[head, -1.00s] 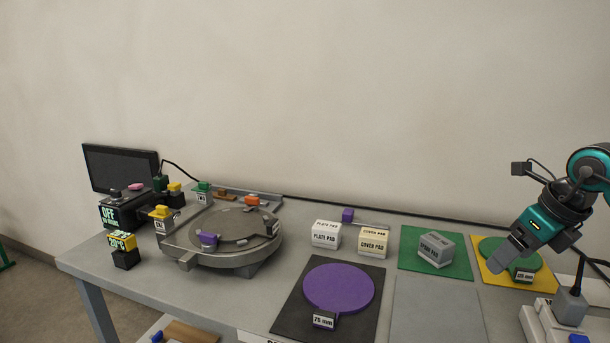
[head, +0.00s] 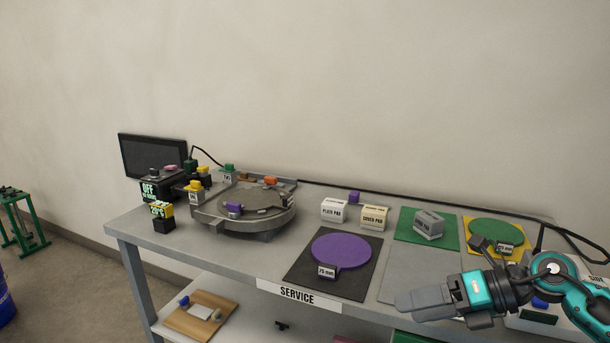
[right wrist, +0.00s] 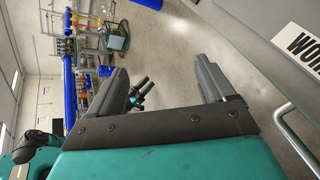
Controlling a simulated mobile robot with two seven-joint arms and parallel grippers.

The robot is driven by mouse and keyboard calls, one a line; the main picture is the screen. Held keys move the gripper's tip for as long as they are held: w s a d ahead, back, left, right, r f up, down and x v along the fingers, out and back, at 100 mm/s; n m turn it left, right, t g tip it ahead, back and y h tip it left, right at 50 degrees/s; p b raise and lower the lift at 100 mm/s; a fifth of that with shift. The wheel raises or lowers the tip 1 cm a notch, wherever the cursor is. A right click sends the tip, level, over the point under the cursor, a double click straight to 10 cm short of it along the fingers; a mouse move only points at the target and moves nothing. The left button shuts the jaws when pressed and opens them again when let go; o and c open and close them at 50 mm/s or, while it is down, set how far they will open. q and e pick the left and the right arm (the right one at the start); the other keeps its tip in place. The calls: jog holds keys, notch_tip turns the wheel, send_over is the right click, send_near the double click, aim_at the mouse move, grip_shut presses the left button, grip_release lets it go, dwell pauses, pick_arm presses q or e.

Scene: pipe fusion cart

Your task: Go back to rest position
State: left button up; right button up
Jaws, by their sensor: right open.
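My right gripper (head: 408,304) is in front of the right part of the service table (head: 190,262), pointing left in the head view. In the right wrist view its two fingers (right wrist: 166,86) stand wide apart with nothing between them, and the floor shows beyond. My right arm reaches in from the lower right corner. My left gripper does not show in the head view. Dark gripper-like fingers of my other arm may show small in the right wrist view, but I cannot tell their state.
The table carries a round grey fusion machine (head: 245,222), a purple disc (head: 341,249), a green disc (head: 495,231), a plate pad (head: 333,212) and a cover pad (head: 374,219). A lower shelf holds a brown board (head: 200,318). A table edge and handle (right wrist: 290,128) lie close right in the wrist view.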

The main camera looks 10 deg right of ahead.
jog(key=s+a+m+t+y, duration=0.1)
jog(key=a+m+t+y, duration=0.3)
jog(key=a+m, duration=0.3)
jog(key=s+f+m+h, duration=0.4)
jog(key=f+m, duration=0.3)
jog(key=m, duration=0.2)
jog(key=s+f+m+t+h, duration=0.1)
jog(key=s+f+m+h, duration=0.3)
jog(key=f+m, duration=0.4)
jog(key=s+d+f+m+t+h, duration=0.1)
jog(key=s+f+m+h, duration=0.4)
jog(key=f+m, duration=0.3)
jog(key=s+m+p, duration=0.1)
jog(key=m, duration=0.2)
jog(key=shift+s+f+m, duration=0.2)
jog(key=shift+s+m, duration=0.05)
jog(key=shift+m, duration=0.05)
jog(key=shift+d, duration=0.1)
